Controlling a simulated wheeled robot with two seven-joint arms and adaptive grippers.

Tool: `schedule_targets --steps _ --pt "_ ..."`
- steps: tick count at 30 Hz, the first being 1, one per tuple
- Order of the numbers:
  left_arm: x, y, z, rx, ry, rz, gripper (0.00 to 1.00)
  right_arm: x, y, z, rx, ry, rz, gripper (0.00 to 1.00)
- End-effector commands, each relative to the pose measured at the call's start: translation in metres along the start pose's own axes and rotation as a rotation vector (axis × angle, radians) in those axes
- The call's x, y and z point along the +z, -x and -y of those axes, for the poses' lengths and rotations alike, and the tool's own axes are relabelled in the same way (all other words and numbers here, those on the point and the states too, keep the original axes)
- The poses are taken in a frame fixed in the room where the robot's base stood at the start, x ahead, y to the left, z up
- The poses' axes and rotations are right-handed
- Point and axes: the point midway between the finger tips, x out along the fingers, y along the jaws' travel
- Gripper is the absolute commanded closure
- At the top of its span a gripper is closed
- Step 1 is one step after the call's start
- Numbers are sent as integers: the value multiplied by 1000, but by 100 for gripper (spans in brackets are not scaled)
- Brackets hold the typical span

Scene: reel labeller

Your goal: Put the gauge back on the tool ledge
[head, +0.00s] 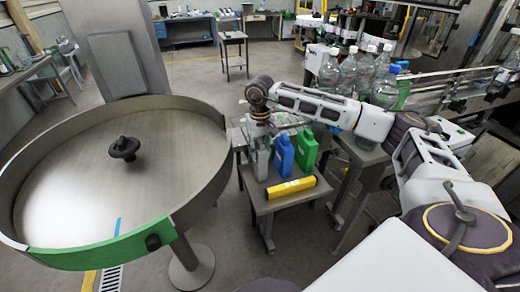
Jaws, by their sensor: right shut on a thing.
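My right gripper (262,138) points down over the left part of a small grey table (264,207). It is shut on a grey upright thing (262,163), whose top is partly hidden by the fingers. I cannot tell whether this is the gauge or a jug. A yellow bar with dark marks (291,187) lies along the table's front edge, apart from the gripper. No tool ledge can be made out for sure. My left gripper is not in view.
A blue jug (284,157) and a green jug (306,149) stand close to the right of the grey thing. A large round tray (65,160) with a black knob (124,148) fills the left. Clear bottles (348,72) stand behind my right arm.

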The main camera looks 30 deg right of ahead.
Motion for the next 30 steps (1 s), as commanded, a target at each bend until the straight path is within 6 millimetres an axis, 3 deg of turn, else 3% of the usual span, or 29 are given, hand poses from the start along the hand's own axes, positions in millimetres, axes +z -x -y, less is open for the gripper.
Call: schedule_targets --steps 15,16,21,30 --pt "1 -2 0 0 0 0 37 0 -8 0 -1 -1 -2 96" --pt "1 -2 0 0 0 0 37 0 -8 0 0 0 -1 63" --pt "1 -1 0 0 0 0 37 0 -7 0 0 0 -1 43" --pt "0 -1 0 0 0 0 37 0 -7 0 0 0 -1 43"
